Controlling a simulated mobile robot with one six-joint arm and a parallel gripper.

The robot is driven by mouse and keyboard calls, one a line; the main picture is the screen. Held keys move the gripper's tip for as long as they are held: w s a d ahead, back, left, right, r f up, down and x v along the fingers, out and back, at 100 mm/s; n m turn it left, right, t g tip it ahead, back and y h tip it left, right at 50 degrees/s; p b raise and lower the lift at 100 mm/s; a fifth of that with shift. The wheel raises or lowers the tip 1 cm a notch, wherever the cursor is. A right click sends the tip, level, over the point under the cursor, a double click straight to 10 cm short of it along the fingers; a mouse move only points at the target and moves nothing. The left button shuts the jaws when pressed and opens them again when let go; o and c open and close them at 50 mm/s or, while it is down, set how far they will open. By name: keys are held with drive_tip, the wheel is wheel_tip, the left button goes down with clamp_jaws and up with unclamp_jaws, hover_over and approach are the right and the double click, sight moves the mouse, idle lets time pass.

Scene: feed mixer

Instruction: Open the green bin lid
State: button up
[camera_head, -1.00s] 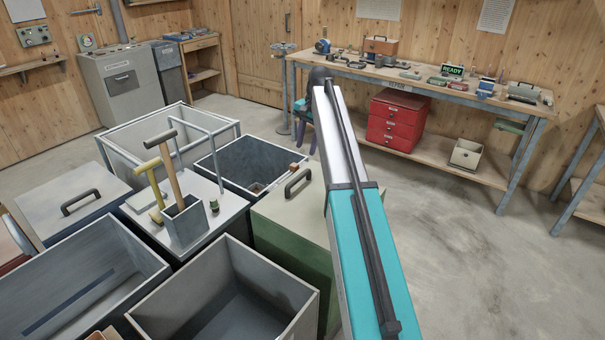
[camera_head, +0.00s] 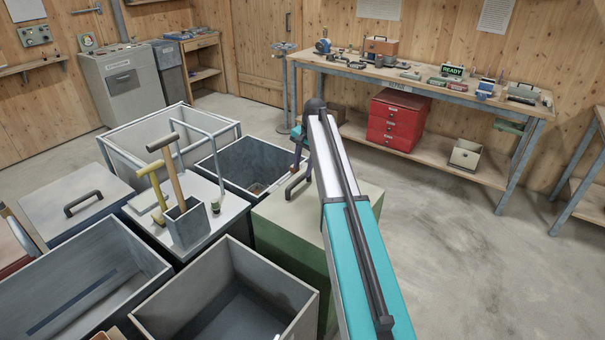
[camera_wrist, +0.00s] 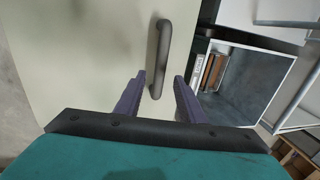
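The green bin (camera_head: 295,240) stands in the middle of the head view, with a flat pale lid (camera_head: 280,212) on top, closed. A dark bar handle (camera_head: 295,183) is fixed on the lid. In the wrist view the lid (camera_wrist: 90,60) fills the left side and the handle (camera_wrist: 160,58) runs up and down near the middle. My gripper (camera_wrist: 161,85) has its two purple fingers apart, with the near end of the handle in line with the gap between the tips. I cannot tell how far above the handle they are. In the head view my arm partly covers the lid's right side.
An open dark bin (camera_head: 240,160) adjoins the lid on its far side. A grey lid with a box of tools (camera_head: 187,225) and open grey bins (camera_head: 225,300) stand to the left. The floor (camera_head: 440,240) to the right is clear.

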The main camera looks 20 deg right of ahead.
sight(300, 177)
drive_tip(key=shift+w+a+f+p, duration=0.15)
drive_tip(key=shift+w+f+p, duration=0.1)
drive_tip(key=shift+f, duration=0.85)
drive_tip(key=shift+w+a+f+p, duration=0.1)
drive_tip(key=shift+f+p, duration=0.15)
drive_tip(key=shift+f, duration=0.85)
clamp_jaws()
